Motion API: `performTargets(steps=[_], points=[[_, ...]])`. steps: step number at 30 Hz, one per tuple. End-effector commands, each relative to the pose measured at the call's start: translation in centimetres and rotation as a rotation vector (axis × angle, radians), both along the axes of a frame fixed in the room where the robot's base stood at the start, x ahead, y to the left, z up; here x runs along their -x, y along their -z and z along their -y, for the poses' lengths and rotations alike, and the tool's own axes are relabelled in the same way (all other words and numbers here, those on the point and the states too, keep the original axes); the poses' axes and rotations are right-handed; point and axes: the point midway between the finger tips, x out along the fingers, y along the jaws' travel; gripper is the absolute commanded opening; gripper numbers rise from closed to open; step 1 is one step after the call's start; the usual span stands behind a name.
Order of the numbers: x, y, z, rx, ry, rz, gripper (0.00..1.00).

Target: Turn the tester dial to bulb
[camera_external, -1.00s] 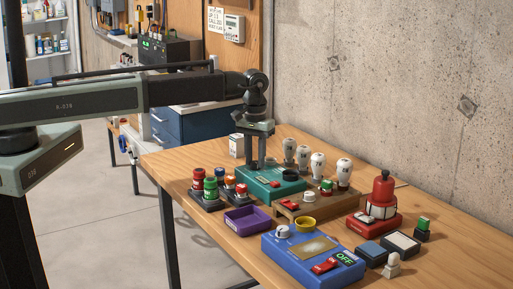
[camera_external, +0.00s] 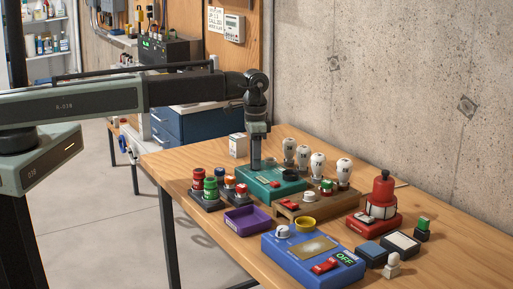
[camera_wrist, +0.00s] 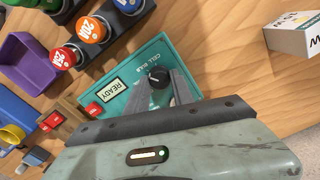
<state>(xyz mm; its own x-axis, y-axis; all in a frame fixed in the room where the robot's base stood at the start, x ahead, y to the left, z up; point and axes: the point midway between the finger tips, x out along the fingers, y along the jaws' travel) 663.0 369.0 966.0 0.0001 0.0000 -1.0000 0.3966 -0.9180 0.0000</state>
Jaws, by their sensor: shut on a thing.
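The teal tester (camera_external: 262,184) sits on the wooden table below my gripper (camera_external: 256,168). It also shows in the wrist view (camera_wrist: 195,50), with a READY label and CELL and BULB lettering. Its black dial (camera_wrist: 158,77) is between my fingertips in the wrist view, and my gripper (camera_wrist: 163,84) is shut on it. A small pale mark shows on the dial; I cannot tell for sure which word it points at. In the external view my fingers hide the dial.
A blue box (camera_external: 303,262) with an OFF display and a purple tray (camera_external: 246,220) are in front. Red and green cylinders (camera_external: 210,187) stand at left, a white carton (camera_external: 237,146) behind.

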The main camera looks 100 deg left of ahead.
Motion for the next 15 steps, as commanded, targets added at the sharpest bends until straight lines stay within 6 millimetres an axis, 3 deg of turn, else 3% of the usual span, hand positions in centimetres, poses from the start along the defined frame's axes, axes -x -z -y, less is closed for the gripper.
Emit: performTargets(steps=[15], points=[[-0.02, 0.01, 0.01, 0.0, 0.164, 0.0, 0.0]])
